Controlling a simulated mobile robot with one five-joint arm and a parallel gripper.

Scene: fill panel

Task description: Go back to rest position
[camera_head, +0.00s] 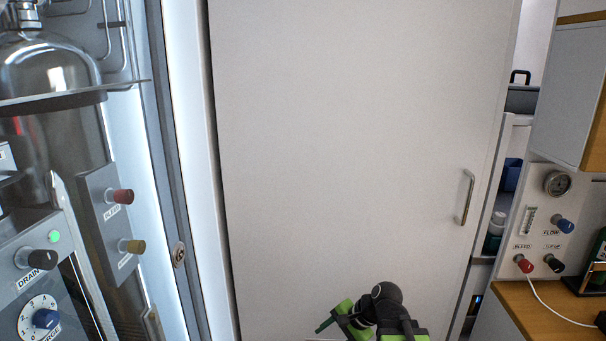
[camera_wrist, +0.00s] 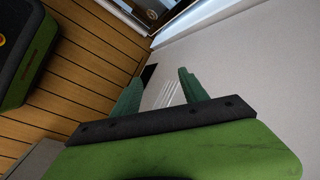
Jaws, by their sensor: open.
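My gripper (camera_wrist: 160,96) shows in the wrist view with its two green fingers apart and nothing between them. In the head view, part of my green and black arm shows at the bottom centre, in front of a large pale door (camera_head: 350,130). The fingertips are hard to make out there.
A flow panel with a gauge (camera_head: 557,183) stands above a wooden counter (camera_head: 530,305) at right. The door has a metal handle (camera_head: 468,197).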

